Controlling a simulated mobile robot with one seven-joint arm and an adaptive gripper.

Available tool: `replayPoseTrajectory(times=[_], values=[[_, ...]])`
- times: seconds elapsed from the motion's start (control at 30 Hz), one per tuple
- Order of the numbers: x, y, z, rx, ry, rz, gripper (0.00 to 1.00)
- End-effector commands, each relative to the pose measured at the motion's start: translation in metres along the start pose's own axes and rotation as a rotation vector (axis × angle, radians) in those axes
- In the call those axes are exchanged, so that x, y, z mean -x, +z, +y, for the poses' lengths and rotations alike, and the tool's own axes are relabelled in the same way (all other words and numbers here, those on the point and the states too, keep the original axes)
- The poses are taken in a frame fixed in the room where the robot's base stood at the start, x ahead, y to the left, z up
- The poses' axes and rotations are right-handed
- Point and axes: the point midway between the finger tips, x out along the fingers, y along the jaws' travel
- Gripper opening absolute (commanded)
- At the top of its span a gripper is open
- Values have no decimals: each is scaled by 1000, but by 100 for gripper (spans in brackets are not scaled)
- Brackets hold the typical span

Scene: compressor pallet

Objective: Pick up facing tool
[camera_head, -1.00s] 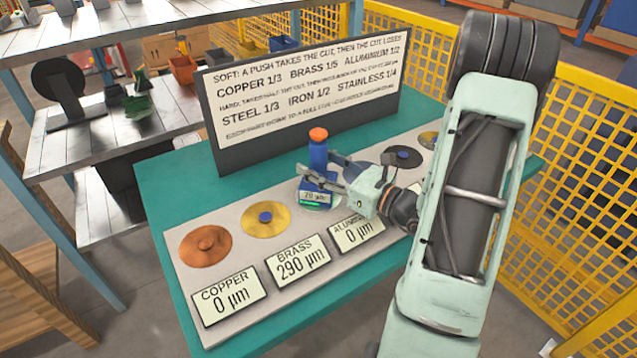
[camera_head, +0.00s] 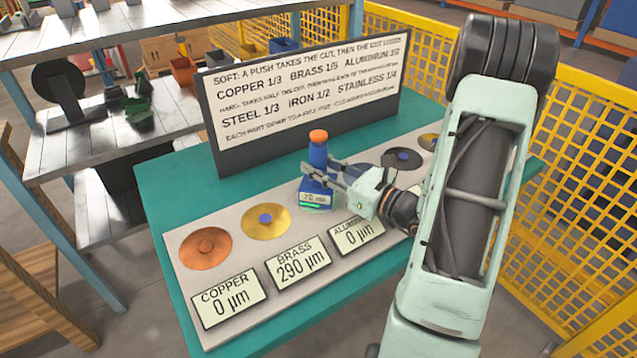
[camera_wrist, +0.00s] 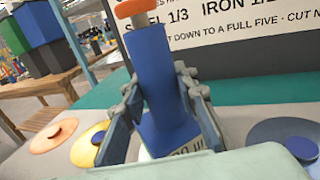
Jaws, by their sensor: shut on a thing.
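The facing tool (camera_head: 318,155) is a blue upright body with an orange cap and a small lit display on its lower front, which seems to read 70 µm. It stands over the board at the aluminium place; the disc beneath is mostly hidden. My gripper (camera_head: 327,174) reaches in from the right with its fingers around the tool's blue body. In the wrist view the facing tool (camera_wrist: 153,75) stands between the two fingers of my gripper (camera_wrist: 161,95), which is shut on it. I cannot tell whether its base touches the disc.
The grey board (camera_head: 190,285) on the green table (camera_head: 160,190) carries a copper disc (camera_head: 206,248), a brass disc (camera_head: 266,221) and others at right. Labels show copper 0, brass 290, aluminium 0 µm. A sign (camera_head: 300,95) stands behind; yellow fencing (camera_head: 575,190) is at right.

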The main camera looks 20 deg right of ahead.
Motion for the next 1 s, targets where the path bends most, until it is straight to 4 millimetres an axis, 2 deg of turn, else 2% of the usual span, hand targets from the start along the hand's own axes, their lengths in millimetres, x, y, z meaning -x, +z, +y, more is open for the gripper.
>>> replayPoseTrajectory(times=[0.27,0.5,0.8,1.0], values=[[-1,8,0,4,1,-6,0],[0,39,0,7,1,-8,0],[23,81,29,6,-1,-6,0],[37,98,46,4,-2,-5,0]])
